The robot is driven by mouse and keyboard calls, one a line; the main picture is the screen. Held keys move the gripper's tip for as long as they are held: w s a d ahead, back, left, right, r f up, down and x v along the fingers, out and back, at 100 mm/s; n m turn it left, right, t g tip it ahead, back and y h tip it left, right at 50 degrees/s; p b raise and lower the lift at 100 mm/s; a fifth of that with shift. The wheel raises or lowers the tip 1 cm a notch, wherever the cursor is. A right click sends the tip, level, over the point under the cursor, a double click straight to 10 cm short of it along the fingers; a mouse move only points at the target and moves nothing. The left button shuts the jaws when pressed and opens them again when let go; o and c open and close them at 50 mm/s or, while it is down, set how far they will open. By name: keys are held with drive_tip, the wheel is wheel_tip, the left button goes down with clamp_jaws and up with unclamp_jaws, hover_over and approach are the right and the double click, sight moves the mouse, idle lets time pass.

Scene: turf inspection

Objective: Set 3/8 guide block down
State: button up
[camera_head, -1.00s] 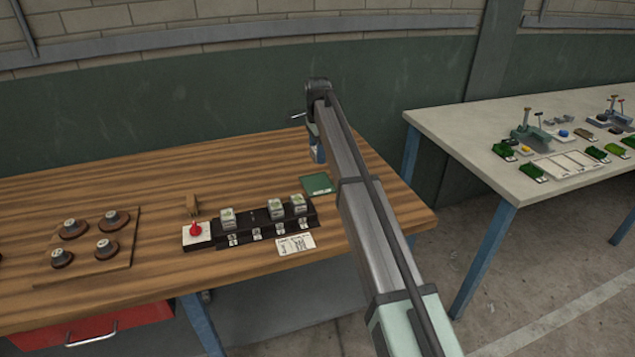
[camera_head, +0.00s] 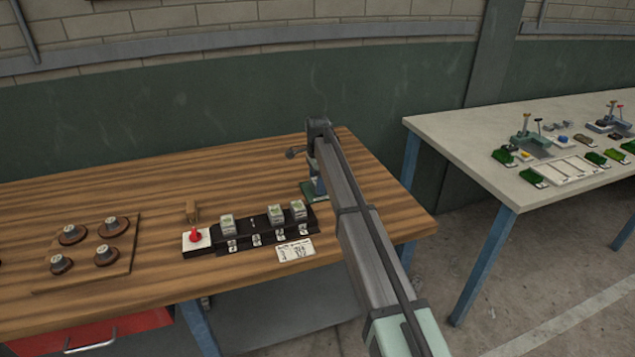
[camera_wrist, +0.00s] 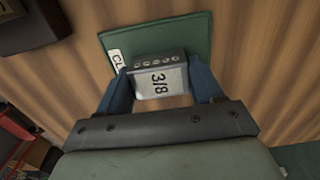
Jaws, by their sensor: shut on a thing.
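My gripper (camera_wrist: 160,88) is shut on the 3/8 guide block (camera_wrist: 158,78), a grey block with a pale "3/8" label and a row of small holes along one edge. In the wrist view the block is between the two blue fingers and overlaps the green mat (camera_wrist: 190,36). Part of a white label on the mat shows beside the block. Whether the block touches the mat I cannot tell. In the head view my gripper (camera_head: 318,186) is low over the green mat (camera_head: 308,187), and the arm hides the block and part of the mat.
A white card (camera_head: 295,251) lies in front. The wooden bench (camera_head: 380,190) is clear right of the arm.

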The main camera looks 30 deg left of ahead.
drive_tip(key=shift+f, duration=0.15)
drive_tip(key=o, duration=1)
drive_tip(key=shift+o, duration=0.2)
wheel_tip(320, 180, up, 12)
drive_tip(key=shift+r, duration=0.2)
